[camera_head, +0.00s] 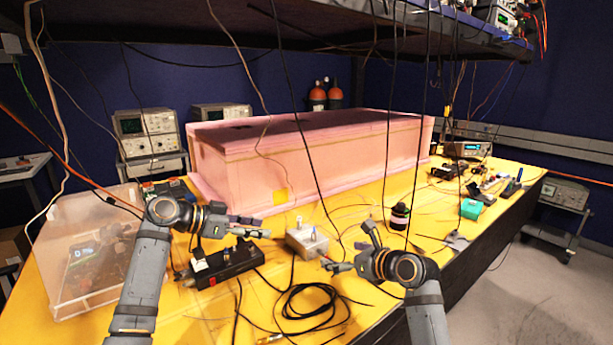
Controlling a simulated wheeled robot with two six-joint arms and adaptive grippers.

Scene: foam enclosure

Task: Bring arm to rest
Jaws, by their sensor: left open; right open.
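My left gripper (257,232) is over the yellow table, above the back of a black box with a red button. It points right and holds nothing that I can see. My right gripper (326,264) points left over the table, near a small grey metal box, and looks empty. Both grippers are open, though their finger gaps are small in this view. Both arms come up from the bottom edge, bent at the wrist. The pink foam enclosure (300,158) stands closed behind both grippers, apart from them.
The black box (226,268) and grey metal box (307,241) lie between my arms. Coiled black cable (311,312) lies in front. A clear plastic case (82,262) stands at left. Cables hang from the shelf (300,22). A dark cylinder (400,216) stands right of the grippers.

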